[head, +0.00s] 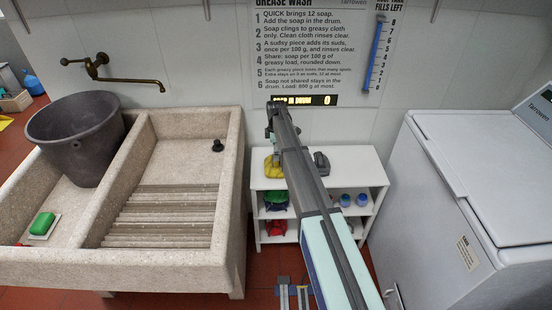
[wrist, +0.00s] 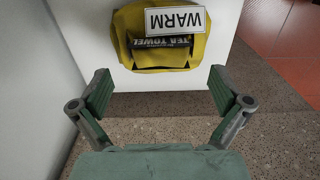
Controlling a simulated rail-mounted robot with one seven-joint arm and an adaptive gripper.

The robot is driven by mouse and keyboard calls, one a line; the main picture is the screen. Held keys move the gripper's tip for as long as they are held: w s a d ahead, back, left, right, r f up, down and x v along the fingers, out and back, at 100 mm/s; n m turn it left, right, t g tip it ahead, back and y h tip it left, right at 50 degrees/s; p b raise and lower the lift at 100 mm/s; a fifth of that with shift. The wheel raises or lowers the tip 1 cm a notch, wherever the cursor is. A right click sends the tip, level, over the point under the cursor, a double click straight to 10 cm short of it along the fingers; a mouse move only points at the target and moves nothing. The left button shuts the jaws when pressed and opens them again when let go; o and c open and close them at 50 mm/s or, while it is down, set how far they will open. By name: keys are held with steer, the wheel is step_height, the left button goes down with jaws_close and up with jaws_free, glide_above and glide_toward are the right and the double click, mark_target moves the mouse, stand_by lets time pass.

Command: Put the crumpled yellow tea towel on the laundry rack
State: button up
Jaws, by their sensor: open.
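The crumpled yellow tea towel (head: 273,166) lies on top of a small white shelf unit (head: 345,160), at its left end. In the wrist view the yellow towel (wrist: 128,50) carries a white WARM label and a dark TEA TOWEL label. My gripper (wrist: 160,88) is open and empty, its two fingers spread apart on the near side of the towel, not touching it. In the head view my arm hides part of the shelf top, and the finger opening is hard to make out. I cannot tell whether the white shelf unit is the laundry rack.
A stone sink with a ribbed washboard (head: 165,215) stands left of the shelf, holding a dark bucket (head: 75,130) and green soap (head: 43,223). Lower shelves hold a green-blue cloth (head: 276,201), a red cloth (head: 277,228) and blue items (head: 361,200). A white chest machine (head: 450,200) stands right.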

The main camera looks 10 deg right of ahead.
step_height(320, 180, up, 8)
steer(key=b, duration=0.1)
stand_by(0.6)
steer(key=s+f+m+g, duration=0.1)
steer(key=s+f+m, duration=0.6)
steer(key=s+f, duration=0.65)
steer(key=s+f+m+g, duration=0.1)
steer(key=s+f+m, duration=0.5)
steer(key=s+f, duration=0.8)
steer(key=s+f+m+g, duration=0.1)
steer(key=s+f+g, duration=0.1)
steer(key=s, duration=1.9)
steer(key=s+f+m+g, duration=0.2)
steer(key=s+f, duration=0.2)
steer(key=s, duration=1.8)
steer(key=shift+d+f+g, duration=0.3)
steer(key=shift+d+f, duration=0.05)
steer(key=shift+f, duration=0.05)
